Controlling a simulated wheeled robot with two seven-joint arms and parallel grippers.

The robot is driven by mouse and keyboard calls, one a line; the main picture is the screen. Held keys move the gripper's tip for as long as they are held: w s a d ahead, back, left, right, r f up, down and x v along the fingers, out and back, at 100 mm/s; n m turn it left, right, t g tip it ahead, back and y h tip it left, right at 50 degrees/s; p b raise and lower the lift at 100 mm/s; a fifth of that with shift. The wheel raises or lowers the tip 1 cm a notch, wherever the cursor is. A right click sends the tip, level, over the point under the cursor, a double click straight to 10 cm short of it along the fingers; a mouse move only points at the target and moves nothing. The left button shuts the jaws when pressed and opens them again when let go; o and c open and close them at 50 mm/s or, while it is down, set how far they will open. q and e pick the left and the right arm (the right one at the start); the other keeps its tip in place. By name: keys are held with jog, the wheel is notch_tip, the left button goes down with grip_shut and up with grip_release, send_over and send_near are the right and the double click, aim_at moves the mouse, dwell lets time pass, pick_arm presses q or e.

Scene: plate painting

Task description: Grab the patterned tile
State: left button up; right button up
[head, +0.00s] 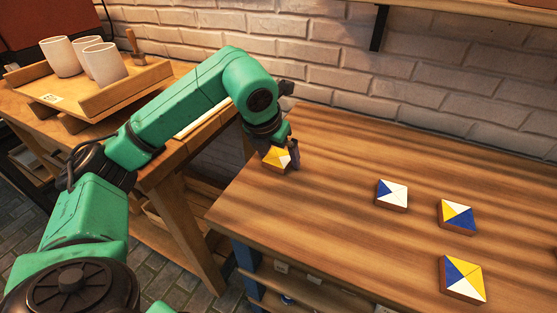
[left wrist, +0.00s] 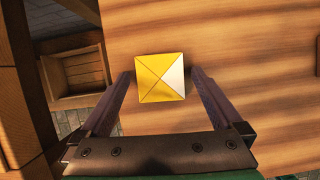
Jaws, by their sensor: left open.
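A yellow and white patterned tile (head: 275,158) lies near the left end of the wooden table. In the left wrist view the tile (left wrist: 160,78) shows three yellow triangles and one white one. My left gripper (head: 292,155) is at this tile; in the left wrist view its open fingers (left wrist: 165,85) stand on either side of it, with a gap showing on each side. More tiles lie to the right: a blue and white one (head: 392,194), a yellow, blue and white one (head: 457,215) and a similar one nearer the front (head: 463,279). My right gripper does not show.
The wooden table (head: 340,235) has clear room in its front left and middle. A brick wall (head: 420,75) runs along its back. On a separate bench at left, a wooden tray (head: 105,93) holds white cups (head: 104,64).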

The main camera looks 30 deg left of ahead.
pick_arm(q)
jog(key=c, duration=1.4)
jog(key=shift+c, duration=0.2)
jog(key=shift+r, duration=0.15)
